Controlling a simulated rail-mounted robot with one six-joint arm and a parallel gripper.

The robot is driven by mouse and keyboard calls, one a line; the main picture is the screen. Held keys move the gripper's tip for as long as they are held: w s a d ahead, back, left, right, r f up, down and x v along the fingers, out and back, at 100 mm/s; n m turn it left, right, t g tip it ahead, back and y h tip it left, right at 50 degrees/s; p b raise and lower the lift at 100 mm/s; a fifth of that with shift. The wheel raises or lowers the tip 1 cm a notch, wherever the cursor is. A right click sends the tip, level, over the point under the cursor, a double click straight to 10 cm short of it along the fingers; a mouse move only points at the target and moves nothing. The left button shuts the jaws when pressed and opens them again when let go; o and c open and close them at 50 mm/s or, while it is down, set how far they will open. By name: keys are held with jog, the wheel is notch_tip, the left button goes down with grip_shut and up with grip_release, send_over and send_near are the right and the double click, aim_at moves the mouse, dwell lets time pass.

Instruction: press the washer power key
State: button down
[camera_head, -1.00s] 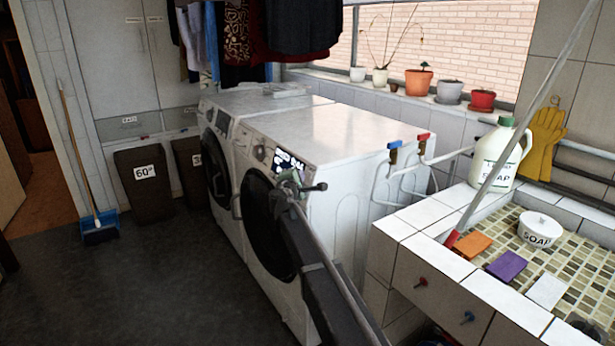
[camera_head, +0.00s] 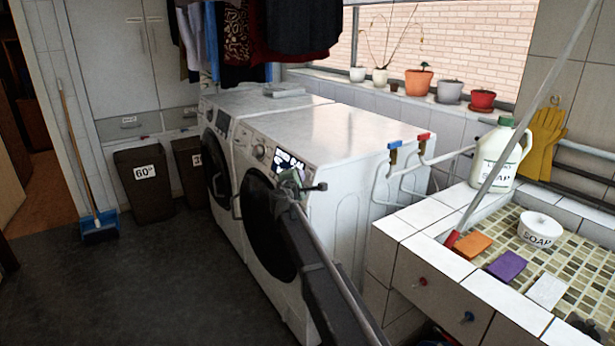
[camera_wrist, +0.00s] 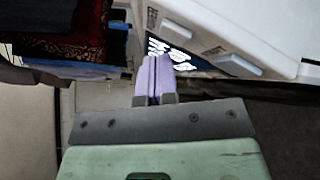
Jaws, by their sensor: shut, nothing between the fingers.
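The nearer washer (camera_head: 310,138) is white with a round dark door (camera_head: 264,225). Its lit display (camera_head: 289,160) is on the upper front panel, partly covered by my arm. My gripper (camera_head: 288,180) is at the front panel just below the display. In the wrist view, my gripper's two lilac fingers (camera_wrist: 154,78) are together with nothing between them. Their tips overlap the dark lit display (camera_wrist: 170,57) in the picture. The wrist view also shows the white washer panel (camera_wrist: 215,35). I cannot tell whether the fingertips touch the panel.
A second white machine (camera_head: 262,101) stands beyond the nearer washer. The tiled sink (camera_head: 405,218) is at the right, with a soap jug (camera_head: 497,155). Clothes (camera_head: 290,30) hang above the machines. Dark bins (camera_head: 143,180) stand at the left. The floor in front is clear.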

jog(key=shift+w+d+f, duration=0.15)
jog(key=shift+w+d, duration=0.1)
jog(key=shift+d, duration=0.05)
jog(key=shift+d, duration=0.1)
dwell(0.3)
jog(key=shift+s+a, duration=0.25)
jog(key=shift+a, duration=0.15)
jog(key=shift+a+r, duration=0.1)
jog(key=shift+r, duration=0.1)
jog(key=s+a, duration=0.1)
jog(key=s+a+r+p, duration=0.1)
jog(key=a, duration=0.1)
jog(key=s+a+r+p, duration=0.1)
jog(key=shift+s+a, duration=0.15)
jog(key=shift+a, duration=0.1)
dwell(1.1)
